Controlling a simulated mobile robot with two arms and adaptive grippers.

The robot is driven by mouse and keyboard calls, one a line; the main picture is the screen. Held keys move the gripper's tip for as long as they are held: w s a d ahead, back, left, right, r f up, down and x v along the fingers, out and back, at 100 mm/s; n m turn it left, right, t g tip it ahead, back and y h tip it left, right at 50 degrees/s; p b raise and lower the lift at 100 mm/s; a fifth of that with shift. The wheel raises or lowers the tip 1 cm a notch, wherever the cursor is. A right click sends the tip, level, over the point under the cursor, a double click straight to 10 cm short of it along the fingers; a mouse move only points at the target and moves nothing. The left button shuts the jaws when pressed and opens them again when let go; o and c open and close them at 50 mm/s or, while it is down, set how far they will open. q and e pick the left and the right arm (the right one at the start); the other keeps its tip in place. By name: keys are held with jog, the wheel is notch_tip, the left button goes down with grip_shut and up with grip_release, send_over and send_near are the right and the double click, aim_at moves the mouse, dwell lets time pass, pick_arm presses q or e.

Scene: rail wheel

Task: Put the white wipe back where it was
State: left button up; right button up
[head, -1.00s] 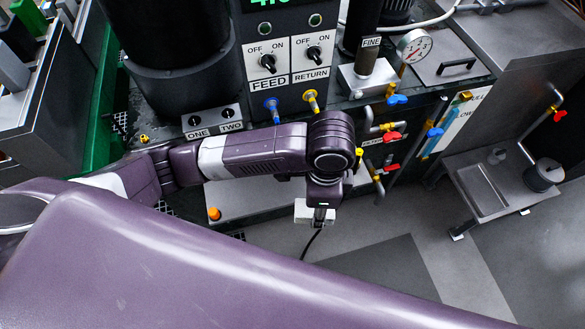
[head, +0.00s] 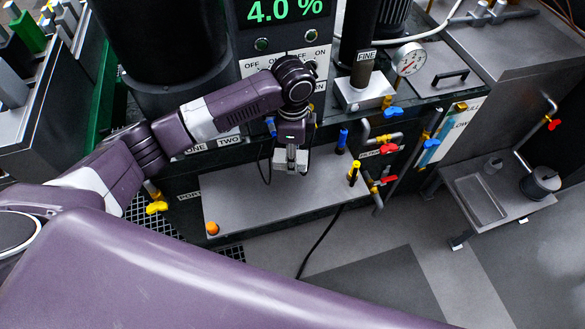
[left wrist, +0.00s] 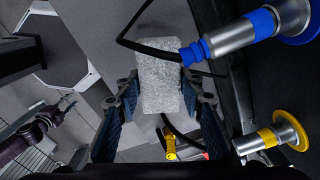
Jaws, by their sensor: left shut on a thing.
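The white wipe is a pale, speckled block (left wrist: 160,72) in the left wrist view. My left gripper (left wrist: 160,95) is shut on it, one finger on each side. In the head view my left gripper (head: 290,160) points down over the grey shelf (head: 245,205) on the front of the machine, and the wipe shows as a small pale piece at its tips. The wipe appears held above the shelf. In the left wrist view my right gripper (left wrist: 62,108) is small and far off at lower left; its jaws are too small to read.
Blue-ended (left wrist: 255,25) and yellow-ended (left wrist: 275,135) metal fittings with black hoses are close by on the right in the left wrist view. Red and blue valves (head: 388,148) line the machine's right front. An orange knob (head: 212,228) sits at the shelf's left end.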

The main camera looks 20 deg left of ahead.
aim_at(292, 176)
pick_arm(q)
jog(key=f, duration=0.5)
jog(key=shift+s+d+f, duration=0.1)
jog(key=shift+s+f, duration=0.15)
jog(key=shift+f, duration=0.1)
jog(key=shift+w+f, duration=0.15)
jog(key=shift+f, duration=0.2)
jog(key=shift+f, duration=0.15)
jog(key=o, duration=1.1)
notch_tip(292, 176, up, 12)
jog(key=shift+r+p, duration=0.2)
jog(key=shift+p, duration=0.1)
